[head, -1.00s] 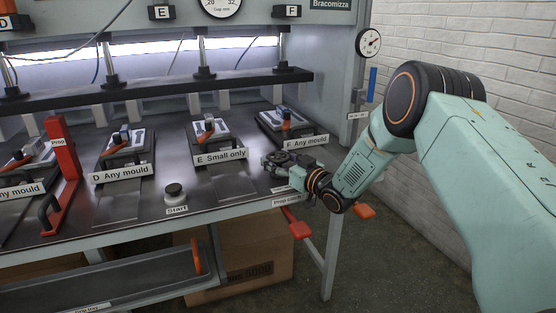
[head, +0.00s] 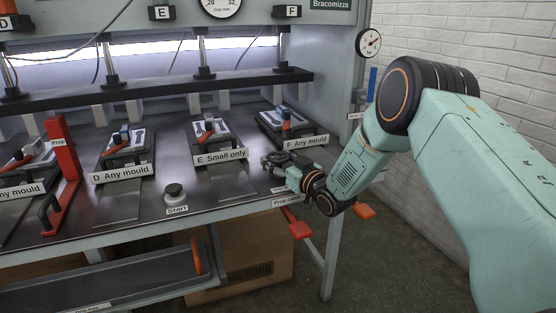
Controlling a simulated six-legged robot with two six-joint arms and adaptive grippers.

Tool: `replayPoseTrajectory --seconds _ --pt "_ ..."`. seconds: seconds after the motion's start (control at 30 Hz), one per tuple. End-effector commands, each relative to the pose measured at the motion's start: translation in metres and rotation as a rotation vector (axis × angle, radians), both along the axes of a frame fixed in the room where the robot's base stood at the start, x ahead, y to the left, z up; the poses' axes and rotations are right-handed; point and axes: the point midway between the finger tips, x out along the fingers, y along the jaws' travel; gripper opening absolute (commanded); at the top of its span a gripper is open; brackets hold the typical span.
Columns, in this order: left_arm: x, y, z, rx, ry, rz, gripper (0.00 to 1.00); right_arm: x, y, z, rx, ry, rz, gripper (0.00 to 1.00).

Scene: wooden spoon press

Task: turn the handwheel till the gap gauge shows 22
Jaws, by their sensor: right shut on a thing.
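My right gripper (head: 275,163) reaches in from the right, low over the right front of the press table. It is shut on a dark rounded part at the table's front right, which looks like the handwheel; my fingers and wrist hide most of it. The gap gauge (head: 221,6) is a round white dial at the top, marked "Gap mm". The frame cuts off its upper part, so its needle and reading cannot be made out. My left gripper is not in view.
Moulds stand on the table, including at stations E (head: 211,134) and F (head: 285,121). A black start button (head: 174,192) is at the front edge. A red prop (head: 67,160) stands at left. A smaller dial (head: 368,42) is on the right.

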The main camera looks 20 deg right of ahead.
Motion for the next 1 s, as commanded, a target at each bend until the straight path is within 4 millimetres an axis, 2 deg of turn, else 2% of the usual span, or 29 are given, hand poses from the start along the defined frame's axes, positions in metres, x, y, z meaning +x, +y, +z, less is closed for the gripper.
replayPoseTrajectory --seconds 0.6,1.0 --pt "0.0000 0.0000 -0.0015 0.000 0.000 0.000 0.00 0.0006 0.0012 0.0020 -0.001 -0.006 -0.418 0.29" --pt "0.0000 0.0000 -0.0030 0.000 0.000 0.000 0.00 0.0001 -0.0008 0.0025 0.001 -0.007 -0.583 0.29"
